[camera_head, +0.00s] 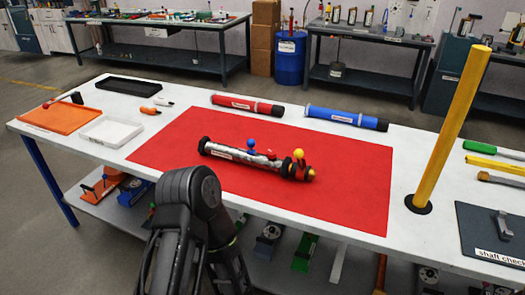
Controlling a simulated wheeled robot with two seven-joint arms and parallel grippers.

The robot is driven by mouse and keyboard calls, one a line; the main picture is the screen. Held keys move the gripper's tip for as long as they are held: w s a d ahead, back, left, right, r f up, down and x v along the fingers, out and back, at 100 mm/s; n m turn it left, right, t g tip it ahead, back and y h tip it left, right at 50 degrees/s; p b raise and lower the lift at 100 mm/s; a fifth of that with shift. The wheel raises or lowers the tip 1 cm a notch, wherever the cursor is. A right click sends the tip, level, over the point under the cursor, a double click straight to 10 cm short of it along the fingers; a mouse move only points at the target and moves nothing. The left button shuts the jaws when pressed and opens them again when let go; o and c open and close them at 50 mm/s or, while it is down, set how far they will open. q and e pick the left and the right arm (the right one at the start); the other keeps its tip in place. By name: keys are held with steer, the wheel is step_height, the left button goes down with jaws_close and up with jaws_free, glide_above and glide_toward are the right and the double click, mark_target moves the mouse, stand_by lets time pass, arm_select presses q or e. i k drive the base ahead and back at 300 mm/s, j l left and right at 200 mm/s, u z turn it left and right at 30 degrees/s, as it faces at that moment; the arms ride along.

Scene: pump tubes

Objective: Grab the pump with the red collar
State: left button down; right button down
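A silver tube-shaped pump (238,153) lies on the red mat (340,195) in the middle of the table. It has dark ends, a blue ball on top and a yellow ball near its right end. Red and orange parts show around that right end, but they are too small to make out clearly as a collar. A red tube (240,103) and a blue tube (342,117) lie behind the mat. A dark arm link of mine rises at the bottom, in front of the mat. Neither gripper shows.
A tall yellow post (452,125) stands at the table's right, left of a dark board (490,232). An orange tray (58,118), a white tray (112,130) and a black tray (127,85) are at the left. Much of the red mat is clear.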

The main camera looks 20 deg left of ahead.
mark_target(206, 146)
steer(key=i+j, duration=0.1)
steer(key=j, duration=0.9)
steer(key=i+j, duration=0.15)
steer(key=j, duration=0.85)
steer(key=z, duration=1)
steer(key=i+j, duration=0.05)
